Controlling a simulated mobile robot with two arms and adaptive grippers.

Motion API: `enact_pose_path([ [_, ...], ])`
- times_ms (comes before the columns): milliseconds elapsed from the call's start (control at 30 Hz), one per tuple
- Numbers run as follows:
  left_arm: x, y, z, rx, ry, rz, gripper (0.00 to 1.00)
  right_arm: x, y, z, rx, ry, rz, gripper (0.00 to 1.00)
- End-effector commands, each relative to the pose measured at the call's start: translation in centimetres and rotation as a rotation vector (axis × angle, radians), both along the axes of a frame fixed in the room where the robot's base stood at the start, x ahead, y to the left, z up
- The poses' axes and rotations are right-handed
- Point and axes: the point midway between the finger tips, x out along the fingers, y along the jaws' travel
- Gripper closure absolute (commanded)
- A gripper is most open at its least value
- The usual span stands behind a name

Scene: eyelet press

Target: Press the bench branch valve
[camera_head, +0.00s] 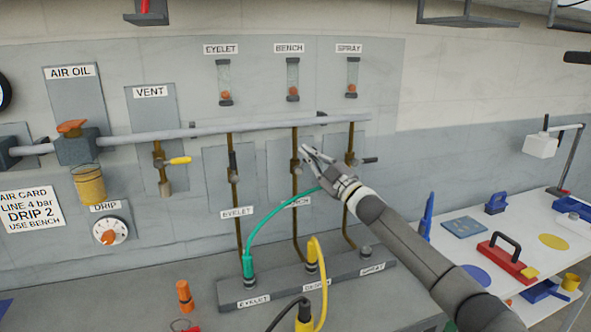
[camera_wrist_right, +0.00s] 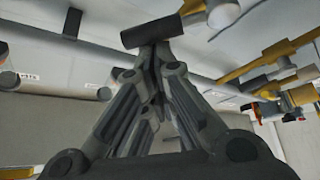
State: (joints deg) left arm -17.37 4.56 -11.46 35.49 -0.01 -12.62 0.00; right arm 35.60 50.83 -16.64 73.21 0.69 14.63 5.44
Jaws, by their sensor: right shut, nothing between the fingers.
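The bench branch pipe (camera_head: 295,225) drops from the grey main pipe under the BENCH sight glass (camera_head: 292,80), and its brass valve (camera_head: 295,166) sits partway down. My right gripper (camera_head: 305,150) is at this valve, just to its right. Its fingers are shut with nothing between them. In the right wrist view the shut fingertips (camera_wrist_right: 155,52) are at a dark bar-like handle (camera_wrist_right: 165,32) that lies across them; whether they touch it I cannot tell. The gripper hides the bench handle in the head view, and the lower BENCH label is partly covered. My left gripper is out of view.
The eyelet valve (camera_head: 232,172) is to the left and the spray valve (camera_head: 350,159), with its handle pointing right, is close on the right. A green hose (camera_head: 277,212) arches below my gripper to the outlet block (camera_head: 340,277). A vent valve (camera_head: 162,162) has a yellow handle.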

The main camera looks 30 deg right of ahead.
Motion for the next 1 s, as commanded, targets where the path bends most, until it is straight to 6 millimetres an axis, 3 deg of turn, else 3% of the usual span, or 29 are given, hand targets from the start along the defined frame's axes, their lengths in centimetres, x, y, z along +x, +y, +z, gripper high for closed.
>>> enact_pose_path([
  [33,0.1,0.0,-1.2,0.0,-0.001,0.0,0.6,0.0,-0.2,-1.0,0.048,-0.007,-0.001,1.0],
  [400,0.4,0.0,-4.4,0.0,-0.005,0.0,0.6,-0.4,-1.8,-1.9,0.391,-0.089,0.001,1.0],
  [800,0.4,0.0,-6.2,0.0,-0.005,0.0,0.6,-0.7,-2.9,-3.0,0.687,-0.161,0.001,1.0],
  [1000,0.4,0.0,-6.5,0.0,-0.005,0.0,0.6,-0.7,-3.3,-3.4,0.687,-0.161,0.0,1.0],
])
